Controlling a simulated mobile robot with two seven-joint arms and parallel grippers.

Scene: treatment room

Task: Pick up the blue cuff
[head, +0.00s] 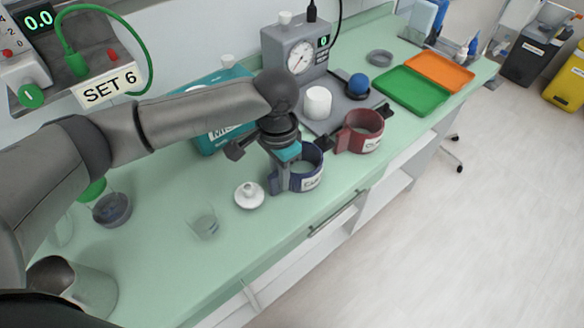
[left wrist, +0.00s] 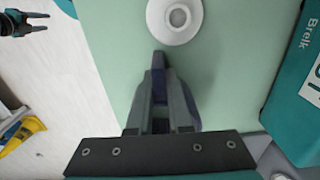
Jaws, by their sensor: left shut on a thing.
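The blue cuff (head: 312,181), a dark blue ring with a white label, is at the front edge of the green bench in the head view. My left gripper (head: 279,172) reaches down to its left side and is shut on it. In the left wrist view the fingers (left wrist: 160,100) are closed together with a dark blue sliver of the cuff (left wrist: 158,76) between them; most of the cuff is hidden there. I cannot tell whether it still touches the bench. My right gripper (left wrist: 33,22) shows at the top left of the left wrist view, empty, with its fingers apart.
A red cuff (head: 352,141) stands right of the blue one. A white knobbed disc (head: 249,195) and a clear cup (head: 204,224) are to the left. A gauge unit (head: 293,52) stands behind. Green (head: 411,91) and orange (head: 440,71) trays lie at the far right.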

